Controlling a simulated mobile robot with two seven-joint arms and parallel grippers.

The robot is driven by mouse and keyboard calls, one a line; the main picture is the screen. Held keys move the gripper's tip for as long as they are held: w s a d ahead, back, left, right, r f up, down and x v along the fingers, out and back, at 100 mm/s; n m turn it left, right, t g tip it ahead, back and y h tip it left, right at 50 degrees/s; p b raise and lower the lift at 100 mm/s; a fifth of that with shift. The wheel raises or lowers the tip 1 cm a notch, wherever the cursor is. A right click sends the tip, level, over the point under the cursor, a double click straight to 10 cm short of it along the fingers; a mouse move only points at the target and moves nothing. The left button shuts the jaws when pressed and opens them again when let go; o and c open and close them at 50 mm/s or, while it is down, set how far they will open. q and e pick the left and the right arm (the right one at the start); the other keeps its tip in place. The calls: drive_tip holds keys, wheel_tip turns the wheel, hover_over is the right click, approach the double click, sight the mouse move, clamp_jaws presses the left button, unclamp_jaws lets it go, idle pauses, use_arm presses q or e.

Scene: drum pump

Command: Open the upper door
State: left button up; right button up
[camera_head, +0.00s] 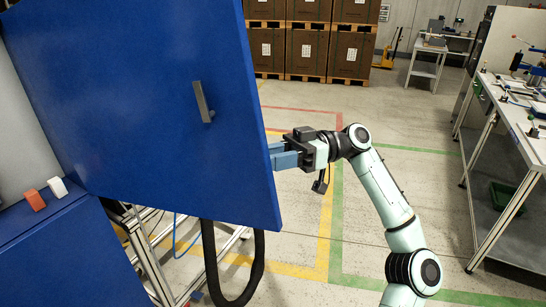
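The upper door (130,100) is a large blue panel that stands swung open across the left half of the view. A grey bar handle (203,101) is fixed on the face towards me. My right gripper (279,156) is at the door's right edge, below handle height. Its blue fingers reach the edge, and their tips are partly hidden by the door, so I cannot tell whether they grip or only touch it. My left gripper is not in view.
An orange block (34,199) and a white block (58,187) sit on the blue ledge at left. A black hose (212,265) hangs below the door. A workbench (520,130) stands at right, stacked boxes (305,50) at the back. The marked floor between is clear.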

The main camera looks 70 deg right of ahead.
use_arm(q)
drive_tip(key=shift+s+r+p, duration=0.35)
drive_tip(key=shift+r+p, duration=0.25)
drive_tip(key=shift+p, duration=0.15)
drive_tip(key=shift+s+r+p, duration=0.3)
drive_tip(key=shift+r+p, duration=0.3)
drive_tip(key=shift+p, duration=0.1)
use_arm(e)
drive_tip(key=v, duration=1.4)
drive_tip(key=shift+s, duration=0.15)
drive_tip(key=shift+a, duration=0.15)
